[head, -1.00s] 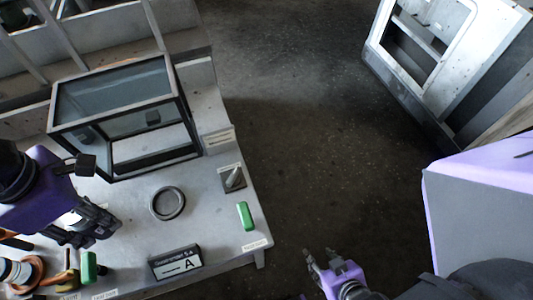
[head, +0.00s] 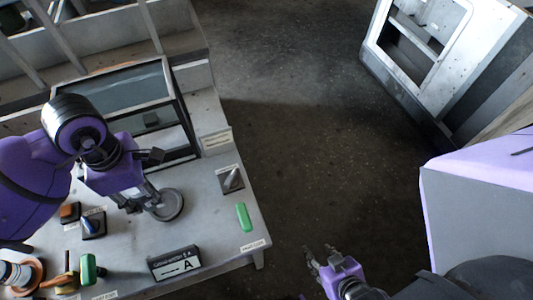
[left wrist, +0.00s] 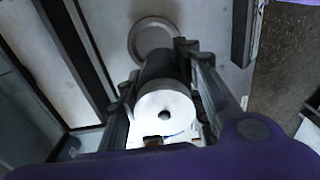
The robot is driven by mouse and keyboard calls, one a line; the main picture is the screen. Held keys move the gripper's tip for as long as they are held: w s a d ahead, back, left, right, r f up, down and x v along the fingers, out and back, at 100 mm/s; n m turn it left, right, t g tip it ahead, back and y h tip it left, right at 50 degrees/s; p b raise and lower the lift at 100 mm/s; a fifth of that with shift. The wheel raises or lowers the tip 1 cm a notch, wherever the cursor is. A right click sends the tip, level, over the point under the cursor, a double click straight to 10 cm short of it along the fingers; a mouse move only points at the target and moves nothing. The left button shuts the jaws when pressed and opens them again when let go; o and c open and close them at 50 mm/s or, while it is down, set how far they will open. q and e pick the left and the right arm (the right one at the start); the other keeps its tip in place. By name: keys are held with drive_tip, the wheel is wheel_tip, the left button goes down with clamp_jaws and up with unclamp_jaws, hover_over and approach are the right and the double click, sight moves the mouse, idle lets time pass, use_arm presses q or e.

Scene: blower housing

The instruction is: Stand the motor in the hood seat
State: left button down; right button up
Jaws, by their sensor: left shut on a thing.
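The motor (left wrist: 166,108), a dark cylinder with a pale round end and a small dark stub, is between the fingers of my left gripper (left wrist: 160,112), which is shut on it. In the head view my left gripper (head: 143,202) is at the left edge of the round grey ring seat (head: 170,206) on the table, partly covering it. In the left wrist view the seat (left wrist: 151,24) shows just beyond the motor, partly hidden by it. I cannot tell the motor's height above the table. My right gripper (head: 322,256) is open and empty, off the table.
A dark-framed glass box (head: 120,88) stands behind my left arm. More switches (head: 93,224) and spools (head: 18,276) are at the left. The floor (head: 310,150) is clear.

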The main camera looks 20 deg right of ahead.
use_arm(q)
drive_tip(key=shift+w+d+f, duration=0.35)
drive_tip(key=shift+d+f, duration=0.25)
drive_tip(key=shift+f, duration=0.2)
drive_tip(key=shift+w+d+f, duration=0.1)
drive_tip(key=shift+d+f, duration=0.1)
drive_tip(key=shift+f, duration=1.65)
drive_tip(key=shift+f, duration=0.2)
drive_tip(key=c, duration=1.2)
unclamp_jaws()
wheel_tip(320, 180, up, 12)
drive_tip(key=shift+r, duration=0.25)
